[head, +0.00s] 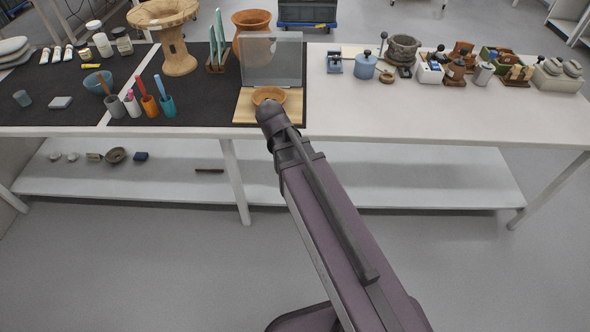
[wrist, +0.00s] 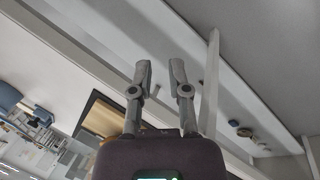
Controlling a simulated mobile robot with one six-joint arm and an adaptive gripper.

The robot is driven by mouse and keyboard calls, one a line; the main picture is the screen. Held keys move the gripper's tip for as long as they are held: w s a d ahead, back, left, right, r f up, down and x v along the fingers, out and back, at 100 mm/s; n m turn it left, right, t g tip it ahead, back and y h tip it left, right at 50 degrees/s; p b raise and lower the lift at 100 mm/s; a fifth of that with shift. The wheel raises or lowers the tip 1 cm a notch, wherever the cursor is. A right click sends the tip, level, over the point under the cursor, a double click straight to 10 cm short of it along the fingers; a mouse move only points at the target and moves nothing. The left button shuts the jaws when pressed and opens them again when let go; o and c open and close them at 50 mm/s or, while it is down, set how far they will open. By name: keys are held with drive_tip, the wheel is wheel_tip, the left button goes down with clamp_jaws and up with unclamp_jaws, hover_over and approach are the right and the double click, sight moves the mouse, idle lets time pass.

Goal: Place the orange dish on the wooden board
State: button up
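The orange dish (head: 268,94) is a small shallow bowl in the head view. It appears to rest upright on the wooden board (head: 243,112), in front of a clear upright panel. My arm covers part of the board's front and comes close to the dish's lower edge in the picture. In the wrist view the board (wrist: 101,118) shows at the lower left, partly hidden by my wrist; I cannot make out the dish there. My gripper (wrist: 160,72) shows in the wrist view with its fingers apart and nothing between them. It is hidden in the head view.
The clear panel (head: 272,60) stands at the board's back. Cups with coloured handles (head: 149,105) stand left on a black mat (head: 205,112). A blue pot (head: 366,67) and several small tools stand at the right. The table's front right is clear. A lower shelf (head: 400,180) runs beneath.

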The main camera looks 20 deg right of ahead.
drive_tip(key=s+m+g+y, duration=0.1)
drive_tip(key=s+m+y, duration=0.2)
drive_tip(key=s, duration=0.3)
drive_tip(key=shift+s+f+m, duration=0.35)
drive_tip(key=shift+f+m, duration=0.1)
drive_tip(key=shift+m, duration=0.15)
wheel_tip(320, 180, up, 15)
drive_tip(key=p, duration=1.5)
drive_tip(key=shift+r, duration=0.1)
